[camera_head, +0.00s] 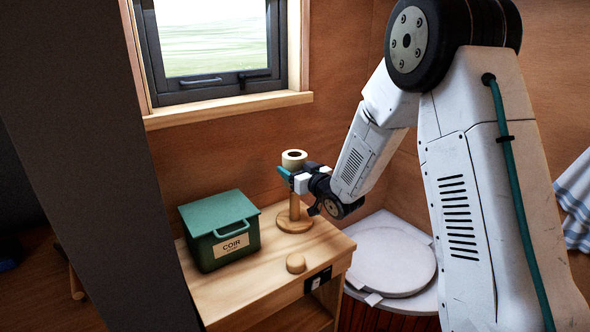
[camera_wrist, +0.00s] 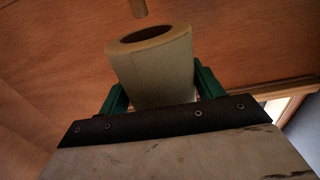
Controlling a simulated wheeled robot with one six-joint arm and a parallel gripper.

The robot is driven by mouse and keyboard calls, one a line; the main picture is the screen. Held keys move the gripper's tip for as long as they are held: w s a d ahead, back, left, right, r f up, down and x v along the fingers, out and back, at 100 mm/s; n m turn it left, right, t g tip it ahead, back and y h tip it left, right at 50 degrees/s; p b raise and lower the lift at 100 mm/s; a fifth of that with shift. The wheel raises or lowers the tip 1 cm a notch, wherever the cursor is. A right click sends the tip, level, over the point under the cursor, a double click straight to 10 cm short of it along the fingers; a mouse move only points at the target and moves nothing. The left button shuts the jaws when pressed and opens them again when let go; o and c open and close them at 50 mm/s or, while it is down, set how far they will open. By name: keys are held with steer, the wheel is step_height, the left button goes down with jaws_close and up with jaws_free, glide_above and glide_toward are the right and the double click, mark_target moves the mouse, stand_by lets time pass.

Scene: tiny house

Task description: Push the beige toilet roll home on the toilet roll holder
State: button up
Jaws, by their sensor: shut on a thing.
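The beige toilet roll (camera_head: 294,162) is held upright above the toilet roll holder, with its open top showing in the head view. My gripper (camera_head: 288,174) is shut on it from the side. In the wrist view the roll (camera_wrist: 155,72) sits between the two green fingers (camera_wrist: 158,92). The wooden holder has a round base (camera_head: 295,225) on the cabinet and an upright post (camera_head: 294,207). In the wrist view, which appears upside down, the post's end (camera_wrist: 139,8) shows just off the roll's open end, apart from it and roughly in line.
A green COIR box (camera_head: 222,235) stands on the wooden cabinet (camera_head: 250,293) left of the holder. A small round wooden piece (camera_head: 296,263) lies near the cabinet's front edge. A pale toilet lid (camera_head: 393,261) is to the right. The wall and window (camera_head: 214,50) are behind.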

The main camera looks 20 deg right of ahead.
mark_target(298, 198)
steer(key=shift+f, duration=4.35)
steer(key=shift+f, duration=0.35)
steer(key=shift+f, duration=0.3)
steer(key=shift+r, duration=0.15)
steer(key=shift+r, duration=4.55)
